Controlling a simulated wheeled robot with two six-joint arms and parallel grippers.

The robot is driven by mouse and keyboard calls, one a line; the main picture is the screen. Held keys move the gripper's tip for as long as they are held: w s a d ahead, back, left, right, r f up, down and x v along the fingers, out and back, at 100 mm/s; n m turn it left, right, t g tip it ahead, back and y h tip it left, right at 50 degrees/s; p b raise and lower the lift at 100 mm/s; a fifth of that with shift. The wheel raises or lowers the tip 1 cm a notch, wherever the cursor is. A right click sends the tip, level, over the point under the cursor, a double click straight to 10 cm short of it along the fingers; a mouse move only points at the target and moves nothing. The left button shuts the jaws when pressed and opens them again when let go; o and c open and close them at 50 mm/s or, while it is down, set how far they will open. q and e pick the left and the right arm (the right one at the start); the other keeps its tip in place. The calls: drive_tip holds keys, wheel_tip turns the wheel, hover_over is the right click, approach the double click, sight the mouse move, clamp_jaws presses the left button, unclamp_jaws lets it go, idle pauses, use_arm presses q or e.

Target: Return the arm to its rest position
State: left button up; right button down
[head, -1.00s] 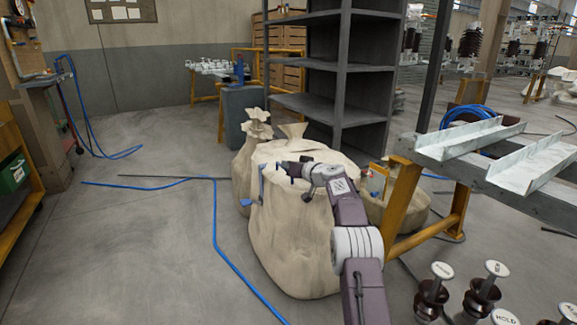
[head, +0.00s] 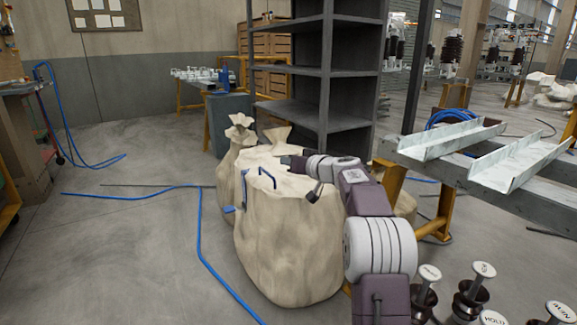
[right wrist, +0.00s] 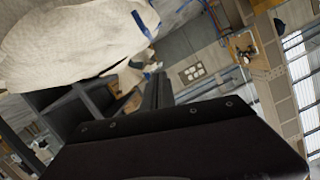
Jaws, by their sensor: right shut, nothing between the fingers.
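My right arm rises from the lower right of the head view. Its gripper (head: 287,161) points left, over or in front of the top of a large beige sack (head: 285,245); I cannot tell if they touch. In the right wrist view the gripper's dark fingers (right wrist: 158,90) are together, with nothing between them. The sack also shows at upper left there (right wrist: 70,40). Blue handles (head: 267,172) show at the sack's top and left side. My left gripper is in neither view.
A grey metal shelf (head: 325,75) stands behind the sacks. A bench with metal channels (head: 450,140) is at right, and several labelled insulators (head: 475,290) are at lower right.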

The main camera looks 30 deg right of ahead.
drive_tip(key=a+r+n+y+p, duration=0.2)
drive_tip(key=a+r+p, duration=0.5)
drive_tip(key=a+r, duration=0.3)
drive_tip(key=s+a+f+n+g+p, duration=0.3)
drive_tip(key=s+a+f+g+p, duration=0.5)
drive_tip(key=s+a, duration=0.55)
drive_tip(key=s+d+f+m+g+h+p, duration=0.1)
drive_tip(key=s+d+f+g+h, duration=0.15)
drive_tip(key=s+f, duration=0.8)
drive_tip(key=s+d+f+m+g+h+p, duration=0.1)
drive_tip(key=s+d+f+g+h, duration=0.2)
drive_tip(key=s+f, duration=0.75)
drive_tip(key=s+r+m+y+p, duration=0.1)
drive_tip(key=s+r+p, duration=0.2)
drive_tip(key=r+p, duration=3.5)
wheel_tip(320, 180, up, 4)
drive_tip(key=shift+s+a+f, duration=0.1)
drive_tip(key=shift+s+a, duration=0.05)
drive_tip(key=shift+s, duration=0.05)
